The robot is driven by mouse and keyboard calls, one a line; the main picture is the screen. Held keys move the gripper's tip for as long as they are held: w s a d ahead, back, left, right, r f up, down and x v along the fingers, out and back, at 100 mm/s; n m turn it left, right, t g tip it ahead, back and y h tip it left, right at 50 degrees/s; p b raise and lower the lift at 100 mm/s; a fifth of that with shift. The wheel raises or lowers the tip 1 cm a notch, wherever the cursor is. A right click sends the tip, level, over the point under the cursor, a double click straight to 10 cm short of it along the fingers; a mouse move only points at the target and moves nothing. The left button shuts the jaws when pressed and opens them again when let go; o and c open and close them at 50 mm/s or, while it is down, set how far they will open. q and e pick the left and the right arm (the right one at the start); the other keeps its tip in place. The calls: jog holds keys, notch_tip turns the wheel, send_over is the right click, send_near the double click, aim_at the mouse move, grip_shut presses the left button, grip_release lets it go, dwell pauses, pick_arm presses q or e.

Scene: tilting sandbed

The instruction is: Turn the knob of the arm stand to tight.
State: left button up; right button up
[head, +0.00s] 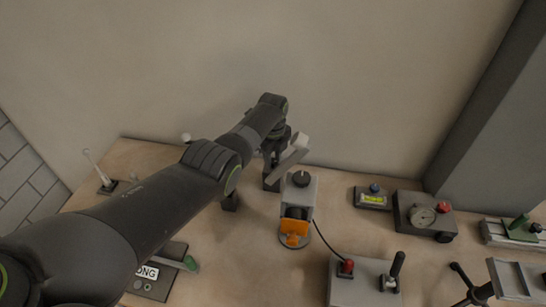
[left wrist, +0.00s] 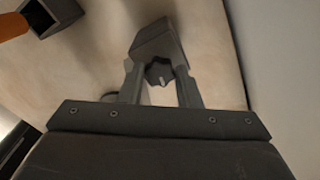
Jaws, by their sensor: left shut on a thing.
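The arm stand shows in the head view as a tilted grey arm (head: 291,156) with a pale end, at the back middle of the table. In the left wrist view its grey block (left wrist: 157,40) rises just beyond my fingers. The dark lobed knob (left wrist: 158,72) sits between the two fingers of my left gripper (left wrist: 159,86), which is shut on it. In the head view my left gripper (head: 272,163) points down beside the stand and hides the knob. I cannot read any tight or loose marking. My right gripper does not show.
A grey box with a black dial (head: 301,180) and an orange part (head: 294,234) stands close in front. A joystick box (head: 362,283), a gauge box (head: 421,214) and a small level (head: 373,198) lie to the right. A lever plate (head: 155,275) is at the front left.

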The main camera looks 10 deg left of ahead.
aim_at(273, 160)
pick_arm(q)
jog(key=o, duration=1)
jog(key=shift+c, duration=0.2)
notch_tip(273, 160, up, 5)
jog(key=shift+w+r+p, duration=0.1)
jog(key=shift+r+p, duration=0.1)
jog(key=shift+p, duration=0.45)
notch_tip(273, 160, up, 12)
jog(key=b, duration=0.2)
